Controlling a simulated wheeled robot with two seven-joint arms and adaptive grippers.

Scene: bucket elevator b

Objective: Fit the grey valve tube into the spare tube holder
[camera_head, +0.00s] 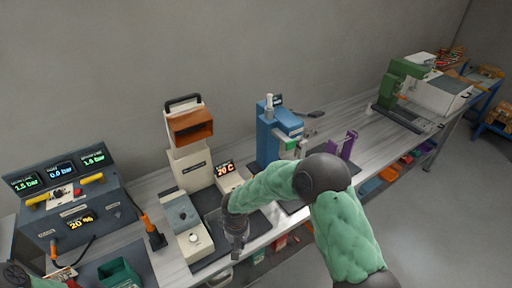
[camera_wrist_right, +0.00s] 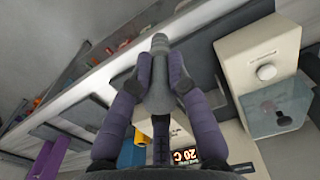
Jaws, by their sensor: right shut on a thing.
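My right gripper (camera_head: 237,240) points down over the front edge of the bench, beside the beige machine. In the right wrist view my right gripper (camera_wrist_right: 161,72) is shut on a grey piece, apparently the grey valve tube (camera_wrist_right: 158,98). Its narrow rounded end sticks out past the fingertips. I cannot tell for sure which thing is the spare tube holder. A purple stand (camera_head: 348,146) is on the bench to the right of the blue press.
A blue press (camera_head: 268,135), a beige machine (camera_head: 187,150) with an orange hopper, and a control console (camera_head: 75,205) stand along the bench. A green machine (camera_head: 396,82) is at the far right. Bare bench lies between the purple stand and the green machine.

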